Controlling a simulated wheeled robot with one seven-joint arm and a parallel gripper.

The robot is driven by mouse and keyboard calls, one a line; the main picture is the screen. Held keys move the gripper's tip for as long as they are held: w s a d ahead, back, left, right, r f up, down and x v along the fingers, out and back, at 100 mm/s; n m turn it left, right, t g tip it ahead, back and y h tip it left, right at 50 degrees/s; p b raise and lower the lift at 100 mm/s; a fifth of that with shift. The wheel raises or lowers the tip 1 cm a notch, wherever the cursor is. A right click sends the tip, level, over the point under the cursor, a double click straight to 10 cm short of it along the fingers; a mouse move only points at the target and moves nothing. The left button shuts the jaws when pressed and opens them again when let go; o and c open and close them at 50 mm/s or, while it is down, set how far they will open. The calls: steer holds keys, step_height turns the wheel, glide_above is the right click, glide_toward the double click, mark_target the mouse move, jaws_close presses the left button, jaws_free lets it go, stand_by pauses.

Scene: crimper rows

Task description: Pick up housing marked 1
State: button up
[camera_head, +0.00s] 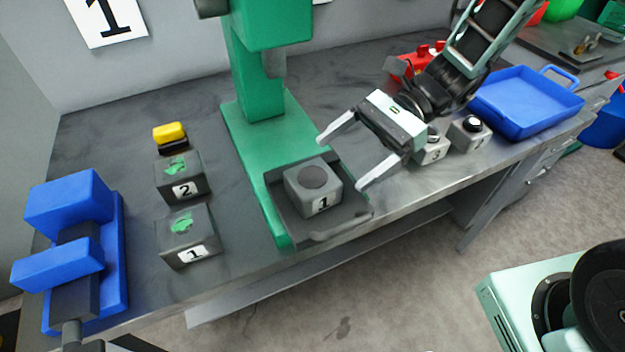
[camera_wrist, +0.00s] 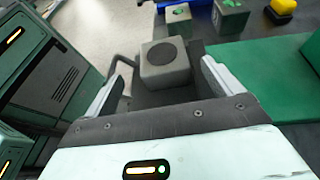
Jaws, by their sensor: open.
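A grey block marked 1 with a dark round disc on top (camera_head: 312,187) sits in the dark tray (camera_head: 352,212) at the foot of the green press. It shows in the wrist view (camera_wrist: 165,72) ahead of my fingers. A second grey block marked 1, with a green patch on top (camera_head: 188,240), stands on the bench at left; it appears far off in the wrist view (camera_wrist: 178,19). My gripper (camera_head: 341,164) is open and empty, above and to the right of the tray block. Its fingers point towards that block, one on each side in the wrist view, apparently without contact.
The green press (camera_head: 252,115) rises behind the tray. A grey block marked 2 (camera_head: 180,178) and a yellow-topped part (camera_head: 170,133) stand at left, beside a blue vise (camera_head: 70,250). A block marked 3 (camera_head: 432,150), another knobbed block (camera_head: 468,135) and a blue bin (camera_head: 525,102) are at right.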

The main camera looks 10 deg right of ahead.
mark_target(324, 172)
steer(key=x, duration=0.3)
steer(key=p+x, duration=0.1)
steer(key=x, duration=0.3)
steer(key=shift+w+a+f, duration=0.15)
steer(key=shift+a+f, duration=0.1)
steer(key=shift+f, duration=0.1)
steer(key=c, duration=1.4)
steer(key=shift+c, duration=0.8)
steer(key=shift+r, duration=0.15)
